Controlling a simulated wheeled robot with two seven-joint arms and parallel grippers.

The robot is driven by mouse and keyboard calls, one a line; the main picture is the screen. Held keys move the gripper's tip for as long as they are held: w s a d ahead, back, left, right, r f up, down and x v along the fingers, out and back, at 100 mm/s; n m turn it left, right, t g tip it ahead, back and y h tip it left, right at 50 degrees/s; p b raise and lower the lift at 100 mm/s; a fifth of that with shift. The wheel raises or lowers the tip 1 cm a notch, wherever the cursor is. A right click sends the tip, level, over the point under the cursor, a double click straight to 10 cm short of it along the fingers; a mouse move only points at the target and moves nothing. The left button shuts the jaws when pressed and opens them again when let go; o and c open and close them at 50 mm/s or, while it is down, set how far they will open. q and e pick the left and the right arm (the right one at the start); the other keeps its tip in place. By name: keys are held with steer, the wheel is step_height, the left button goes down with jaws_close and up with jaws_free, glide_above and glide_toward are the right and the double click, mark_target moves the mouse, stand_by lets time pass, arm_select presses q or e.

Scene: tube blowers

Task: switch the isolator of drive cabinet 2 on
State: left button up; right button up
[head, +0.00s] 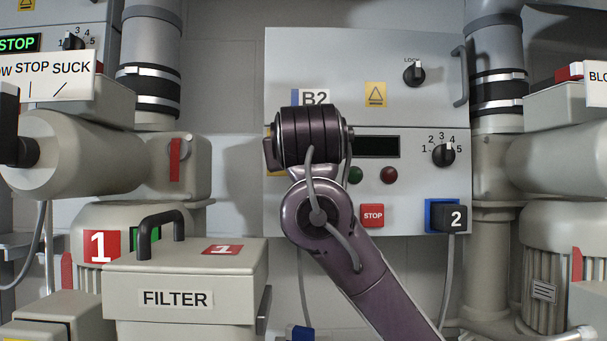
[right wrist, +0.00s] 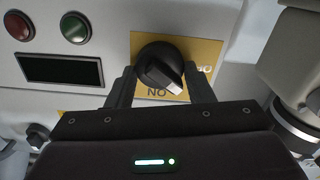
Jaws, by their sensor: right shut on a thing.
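Drive cabinet 2 (head: 420,110) is the pale grey box in the middle of the head view, with a plate reading B2 (head: 314,97). The bar points toward the lower right there. The plate's lettering is upside down and partly covered; "ON" shows just below the knob. My right gripper (right wrist: 162,90) is shut on the knob, one finger on each side. In the head view my right wrist hides the knob and fingers. My left gripper is not in view.
The cabinet also has a dark display (head: 377,147), green (head: 355,175) and red (head: 389,175) lamps, a selector (head: 443,154), a STOP button (head: 372,215) and a plug marked 2 (head: 455,218). A filter box (head: 185,300) and blower 1 stand left; pipes stand right.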

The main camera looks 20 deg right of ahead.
steer(key=shift+d+m+b, duration=0.15)
steer(key=shift+m+b, duration=3.45)
steer(key=shift+m, duration=1.9)
steer(key=o, duration=1)
steer(key=shift+w, duration=0.1)
steer(key=shift+c, duration=0.2)
